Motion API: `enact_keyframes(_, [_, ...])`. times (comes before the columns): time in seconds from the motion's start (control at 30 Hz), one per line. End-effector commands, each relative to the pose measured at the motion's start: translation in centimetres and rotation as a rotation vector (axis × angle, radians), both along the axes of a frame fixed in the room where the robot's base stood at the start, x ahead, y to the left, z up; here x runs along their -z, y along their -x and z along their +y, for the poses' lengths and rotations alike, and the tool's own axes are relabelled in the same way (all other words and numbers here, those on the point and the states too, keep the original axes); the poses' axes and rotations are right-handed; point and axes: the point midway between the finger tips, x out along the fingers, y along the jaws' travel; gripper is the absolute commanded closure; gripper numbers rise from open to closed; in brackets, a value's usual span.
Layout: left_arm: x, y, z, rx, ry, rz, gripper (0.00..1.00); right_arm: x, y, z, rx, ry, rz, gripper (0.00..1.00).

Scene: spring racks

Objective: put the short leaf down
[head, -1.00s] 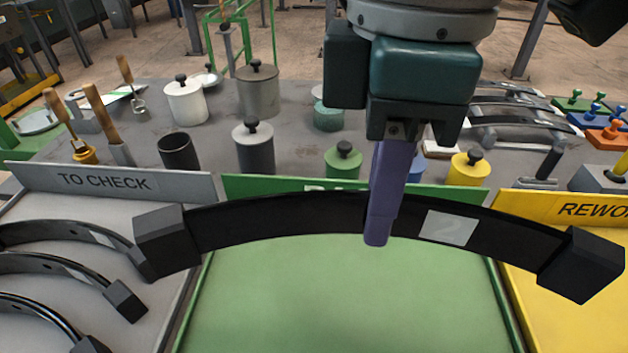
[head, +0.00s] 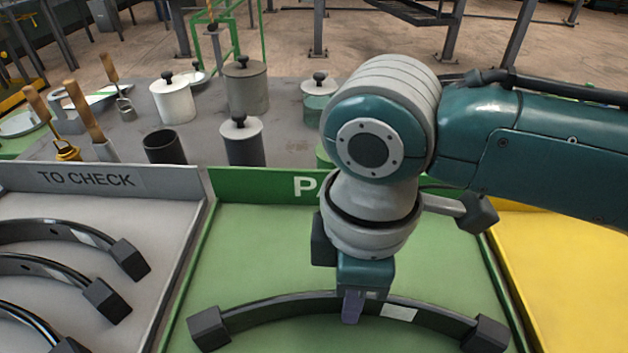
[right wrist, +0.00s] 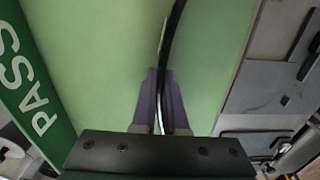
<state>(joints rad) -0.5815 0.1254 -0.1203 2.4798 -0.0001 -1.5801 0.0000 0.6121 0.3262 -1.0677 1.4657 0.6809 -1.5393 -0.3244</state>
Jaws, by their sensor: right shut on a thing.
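The short leaf (head: 270,308) is a black curved bar with dark blocks at both ends and a pale label right of its middle. It is low over the front part of the green PASS tray (head: 250,235), its bow toward the back. Whether it touches the tray floor is unclear. My right gripper (head: 352,308) points down, with its purple fingers shut on the leaf near its middle. In the right wrist view, the leaf (right wrist: 177,22) runs edge-on between the fingers (right wrist: 160,100) over the green floor. My left gripper is not in view.
The grey TO CHECK tray (head: 165,240) at left holds several black leaves (head: 60,235). A yellow tray (head: 560,270) adjoins at right. Lidded pots (head: 242,140) and wooden-handled tools (head: 90,125) stand behind. The green floor behind the leaf looks clear where visible.

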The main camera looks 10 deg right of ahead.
Motion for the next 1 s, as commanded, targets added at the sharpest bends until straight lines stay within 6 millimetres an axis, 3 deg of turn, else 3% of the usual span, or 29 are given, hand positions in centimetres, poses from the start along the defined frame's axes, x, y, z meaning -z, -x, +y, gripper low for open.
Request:
enact_keyframes(0.37, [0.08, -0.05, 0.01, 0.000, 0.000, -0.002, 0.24, 0.23, -0.11, 0.08, 0.001, -0.003, -0.003, 1.00])
enact_keyframes(0.4, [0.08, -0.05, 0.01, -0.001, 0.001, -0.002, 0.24, 0.34, -0.03, 0.01, 0.001, -0.001, -0.001, 0.87])
enact_keyframes(0.63, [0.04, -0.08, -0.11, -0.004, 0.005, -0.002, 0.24, 0.29, -0.04, 0.00, 0.001, -0.001, -0.001, 0.61])
enact_keyframes(1.0, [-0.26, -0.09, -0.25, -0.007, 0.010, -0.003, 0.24, -0.59, -0.08, 0.02, 0.000, -0.001, -0.003, 0.59])
